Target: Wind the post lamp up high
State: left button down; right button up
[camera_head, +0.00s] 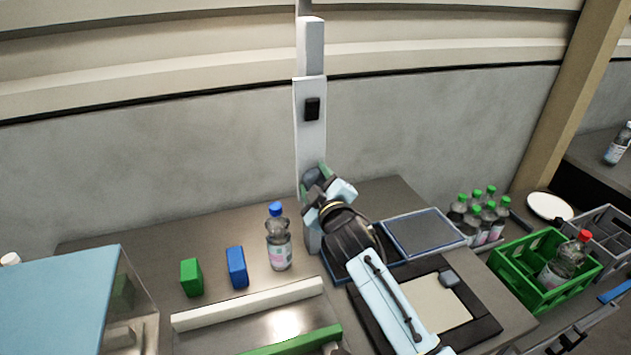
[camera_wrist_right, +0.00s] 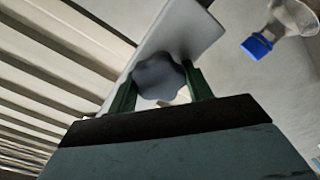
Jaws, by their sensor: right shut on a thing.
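The lamp post (camera_head: 311,130) is a tall light grey column at the back of the bench, with a narrower section (camera_head: 311,45) rising from its top. A small black part (camera_head: 312,108) sits on its front. In the right wrist view a dark grey lobed knob (camera_wrist_right: 160,80) is on the post (camera_wrist_right: 185,35). My right gripper (camera_head: 318,182) is at the lower part of the post. In the wrist view its green fingers (camera_wrist_right: 162,92) stand on both sides of the knob, shut on it. The lamp head is out of view. My left gripper is not in view.
A bottle with a blue cap (camera_head: 279,240) stands just left of the post. Blue (camera_head: 237,268) and green (camera_head: 191,277) blocks stand further left. At right are a dark grey tray (camera_head: 424,232), several green-capped bottles (camera_head: 479,217) and a green crate (camera_head: 515,274) holding a red-capped bottle (camera_head: 566,262).

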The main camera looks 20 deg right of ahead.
jog(key=o, duration=1)
jog(key=shift+c, duration=0.2)
jog(key=shift+s, duration=0.1)
jog(key=s, duration=1.3)
jog(key=shift+d+b, duration=0.25)
jog(key=shift+b, duration=0.2)
jog(key=shift+s+f, duration=0.1)
